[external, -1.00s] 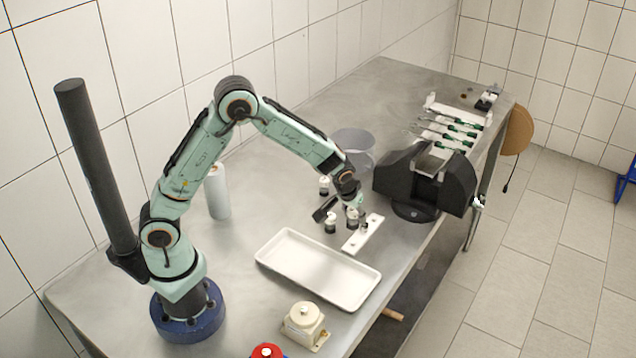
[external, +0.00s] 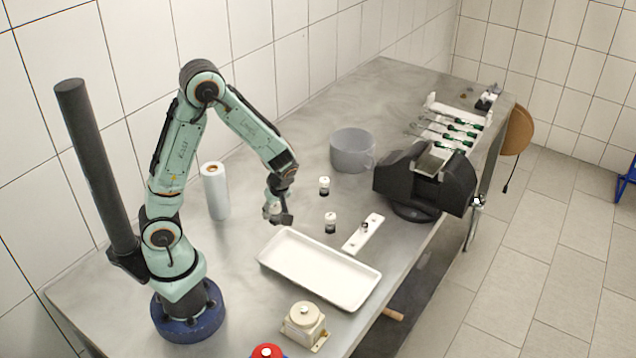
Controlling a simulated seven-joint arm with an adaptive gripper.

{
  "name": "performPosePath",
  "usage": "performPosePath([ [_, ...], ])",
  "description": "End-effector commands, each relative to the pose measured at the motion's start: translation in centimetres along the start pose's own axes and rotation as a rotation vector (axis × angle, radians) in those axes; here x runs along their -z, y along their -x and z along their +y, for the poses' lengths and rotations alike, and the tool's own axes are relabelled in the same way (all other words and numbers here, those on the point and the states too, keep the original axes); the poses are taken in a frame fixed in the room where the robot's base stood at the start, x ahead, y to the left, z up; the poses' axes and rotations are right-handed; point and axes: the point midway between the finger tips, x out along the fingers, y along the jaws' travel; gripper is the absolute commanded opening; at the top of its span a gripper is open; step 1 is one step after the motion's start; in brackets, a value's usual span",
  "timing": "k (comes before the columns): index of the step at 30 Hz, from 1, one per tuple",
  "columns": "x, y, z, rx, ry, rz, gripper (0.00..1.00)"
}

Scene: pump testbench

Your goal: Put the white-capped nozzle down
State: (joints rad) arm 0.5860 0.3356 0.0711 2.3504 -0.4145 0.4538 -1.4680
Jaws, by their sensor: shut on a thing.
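My gripper (external: 277,214) hangs pointing down near the far-left end of the white tray (external: 372,283), above the table. It is shut on a small white-capped nozzle (external: 274,207), which is mostly hidden by the fingers. Two other white-capped nozzles with dark lower parts stand upright on the table: one farther back (external: 324,186) and one nearer the tray (external: 330,222). The tray looks empty. A white strip-like holder (external: 358,240) with a small metal fitting lies to the right of the nearer nozzle.
A grey jug (external: 352,150) and a black clamp-like device (external: 410,180) stand at the back right. A white roll (external: 215,190) stands behind the arm on the left. A cream block (external: 304,322) and a red-topped part (external: 267,351) sit in front. Bare table surrounds the tray's far side.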

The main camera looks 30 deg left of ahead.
Motion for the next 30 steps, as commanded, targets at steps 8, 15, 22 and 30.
performPosePath([
  [8,6.2,-1.2,-8.4,0.14,0.35,0.0,0.0],
  [15,8.3,-2.6,-7.6,0.17,0.41,0.001,0.0],
  [22,10.9,-6.9,-2.6,0.168,0.407,0.001,0.0],
  [30,11.6,-12.3,0.8,0.166,0.404,0.0,0.0],
])
